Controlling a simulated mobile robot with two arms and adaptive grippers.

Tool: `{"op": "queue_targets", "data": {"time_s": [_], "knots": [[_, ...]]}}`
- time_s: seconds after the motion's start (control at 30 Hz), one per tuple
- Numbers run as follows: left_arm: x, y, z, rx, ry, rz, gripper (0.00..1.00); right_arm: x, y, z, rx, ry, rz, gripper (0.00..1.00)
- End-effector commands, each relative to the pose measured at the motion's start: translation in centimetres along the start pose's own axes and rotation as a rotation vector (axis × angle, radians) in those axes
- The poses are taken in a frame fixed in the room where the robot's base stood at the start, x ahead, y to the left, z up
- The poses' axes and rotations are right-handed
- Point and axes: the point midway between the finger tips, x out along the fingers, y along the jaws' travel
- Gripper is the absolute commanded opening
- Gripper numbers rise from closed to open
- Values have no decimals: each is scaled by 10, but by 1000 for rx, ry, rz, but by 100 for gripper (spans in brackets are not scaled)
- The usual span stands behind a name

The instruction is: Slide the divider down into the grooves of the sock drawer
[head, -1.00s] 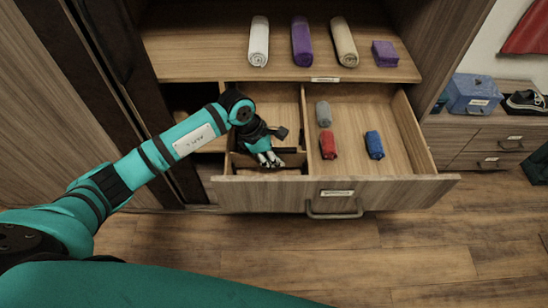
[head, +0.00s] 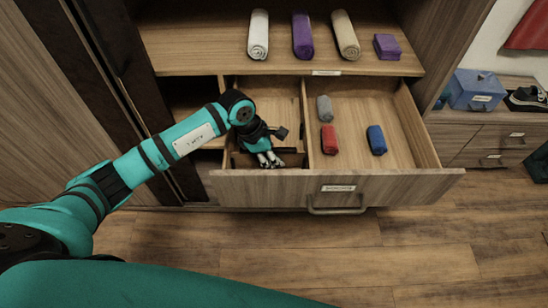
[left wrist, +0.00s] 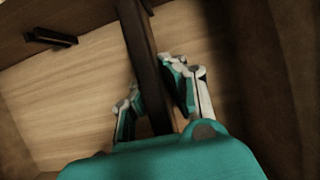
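The sock drawer (head: 400,184) is pulled open below the shelf. My left gripper (head: 272,163) reaches into its left section, near the front wall. The divider (left wrist: 140,40) shows in the left wrist view as a dark narrow board seen along its top edge. The fingers of my left gripper (left wrist: 157,98) lie one on each side of it and appear closed against it. A small dark piece stands beside the divider's far end; whether that end sits in a groove cannot be told. The divider's lower edge is hidden. My right gripper is not in view.
The drawer's right section holds a grey roll (head: 324,108), a red roll (head: 329,139) and a blue roll (head: 376,140). Rolled towels (head: 302,35) and a purple folded cloth (head: 387,46) lie on the shelf above. A blue box (head: 476,90) stands at right.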

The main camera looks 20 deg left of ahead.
Motion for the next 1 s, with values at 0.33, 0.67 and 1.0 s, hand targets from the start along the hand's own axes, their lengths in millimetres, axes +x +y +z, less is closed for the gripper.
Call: {"op": "queue_targets", "data": {"time_s": [0.33, 0.67, 1.0], "knots": [[2, 0, -1, 0, 0, 1, 33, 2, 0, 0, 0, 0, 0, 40], [-2, 1, -1, 0, -1, 1, 33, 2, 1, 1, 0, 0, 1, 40], [-65, 2, -1, 1, 0, 6, 33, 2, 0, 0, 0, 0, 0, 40]]}}
